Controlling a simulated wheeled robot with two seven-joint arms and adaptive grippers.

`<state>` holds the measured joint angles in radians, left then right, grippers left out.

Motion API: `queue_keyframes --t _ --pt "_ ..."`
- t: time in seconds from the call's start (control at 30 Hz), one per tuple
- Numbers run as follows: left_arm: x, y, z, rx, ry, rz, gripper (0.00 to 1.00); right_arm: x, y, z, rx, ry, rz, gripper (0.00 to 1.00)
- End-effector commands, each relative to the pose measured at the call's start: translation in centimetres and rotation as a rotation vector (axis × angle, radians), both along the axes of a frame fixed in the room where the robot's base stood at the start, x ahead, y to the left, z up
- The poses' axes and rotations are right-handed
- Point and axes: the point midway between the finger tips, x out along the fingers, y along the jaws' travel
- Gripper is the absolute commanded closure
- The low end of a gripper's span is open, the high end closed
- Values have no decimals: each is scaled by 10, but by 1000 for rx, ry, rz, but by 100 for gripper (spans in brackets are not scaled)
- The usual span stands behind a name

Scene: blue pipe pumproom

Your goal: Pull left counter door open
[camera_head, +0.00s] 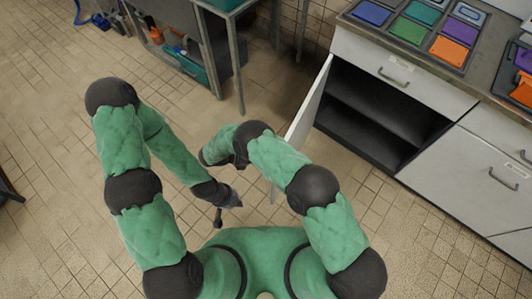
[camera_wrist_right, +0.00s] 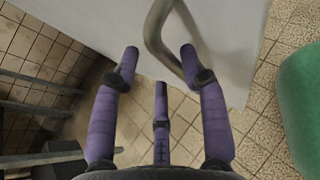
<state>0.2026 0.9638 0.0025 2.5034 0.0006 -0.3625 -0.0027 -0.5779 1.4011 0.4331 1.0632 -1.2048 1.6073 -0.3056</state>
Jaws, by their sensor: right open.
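The left counter door (camera_head: 308,105) is white and stands swung well open, seen nearly edge-on in the head view. Behind it the dark cupboard inside (camera_head: 375,110) shows with a shelf. In the right wrist view the white door panel (camera_wrist_right: 225,45) fills the top, with its bent metal handle (camera_wrist_right: 155,35). My right gripper (camera_wrist_right: 160,55) is open, its purple fingertips on either side of the handle; I cannot tell whether they touch it. In the head view my right arm mostly hides this gripper. My left gripper (camera_head: 228,202) is low over the floor, away from the door, its jaw state unclear.
The counter drawer (camera_head: 400,75) above the cupboard and the neighbouring right door (camera_head: 470,180) are shut. Coloured trays (camera_head: 410,30) lie on the counter top. A metal-legged table (camera_head: 237,60) stands at the back.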

Motion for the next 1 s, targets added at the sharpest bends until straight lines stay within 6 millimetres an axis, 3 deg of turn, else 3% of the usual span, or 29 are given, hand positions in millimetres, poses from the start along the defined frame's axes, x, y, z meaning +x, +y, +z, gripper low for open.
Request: queue_keyframes --t 0.27,0.8,1.0 --pt "0 0 0 0 0 0 100 1 0 7 1 -2 0 56" --pt "0 0 1 0 0 0 100 5 2 92 2 -13 2 56" --pt "0 0 0 0 0 0 100 2 1 101 0 -4 2 56"
